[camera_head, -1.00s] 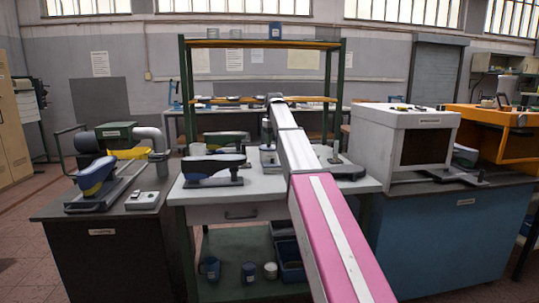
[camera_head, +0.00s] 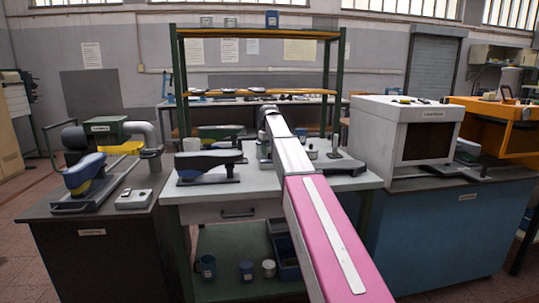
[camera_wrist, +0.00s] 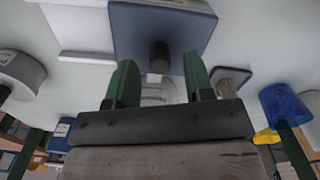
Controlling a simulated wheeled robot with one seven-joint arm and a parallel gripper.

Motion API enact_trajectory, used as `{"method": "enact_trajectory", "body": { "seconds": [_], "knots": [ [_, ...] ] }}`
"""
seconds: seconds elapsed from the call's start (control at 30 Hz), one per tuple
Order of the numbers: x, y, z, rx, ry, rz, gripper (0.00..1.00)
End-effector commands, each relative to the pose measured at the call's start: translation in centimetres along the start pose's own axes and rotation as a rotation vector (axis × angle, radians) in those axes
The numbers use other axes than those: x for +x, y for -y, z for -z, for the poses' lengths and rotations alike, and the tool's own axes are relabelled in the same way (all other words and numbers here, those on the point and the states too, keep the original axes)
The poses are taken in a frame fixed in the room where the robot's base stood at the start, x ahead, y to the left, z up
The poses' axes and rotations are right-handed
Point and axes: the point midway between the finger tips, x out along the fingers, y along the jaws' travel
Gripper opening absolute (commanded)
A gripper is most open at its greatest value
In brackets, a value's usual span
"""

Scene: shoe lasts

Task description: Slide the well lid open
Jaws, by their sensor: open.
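In the wrist view a flat blue-grey plate (camera_wrist: 190,30) with a short dark round knob (camera_wrist: 159,56) lies on a white surface; it looks like the well lid. I cannot tell from this view whether any opening beside it is uncovered. My gripper (camera_wrist: 160,77) has two green fingers, set apart with nothing between them. The knob appears just beyond the fingertips, roughly centred between them, and I see no contact. In the head view the arm reaches over the white-topped middle bench (camera_head: 262,182), and the gripper and lid cannot be made out clearly there.
A dark shoe-shaped piece on a stand (camera_head: 208,166) sits on the bench's left. A green-posted shelf rack (camera_head: 178,85) rises behind. A white box machine (camera_head: 407,140) stands right, and a dark bench (camera_head: 95,225) left. A blue cup (camera_wrist: 284,104) shows at the wrist view's right.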

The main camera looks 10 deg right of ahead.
Motion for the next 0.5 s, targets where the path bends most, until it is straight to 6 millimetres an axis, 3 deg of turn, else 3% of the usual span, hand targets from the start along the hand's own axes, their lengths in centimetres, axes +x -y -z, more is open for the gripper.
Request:
{"method": "enact_trajectory", "body": {
  "seconds": [0.17,0.47,0.5],
  "knots": [
    [1.33,0.01,-0.03,0.0,0.001,0.0,0.48],
    [1.51,0.0,0.0,0.0,0.0,0.0,0.48],
    [1.51,0.0,0.0,0.0,0.0,0.0,0.41]
  ]
}}
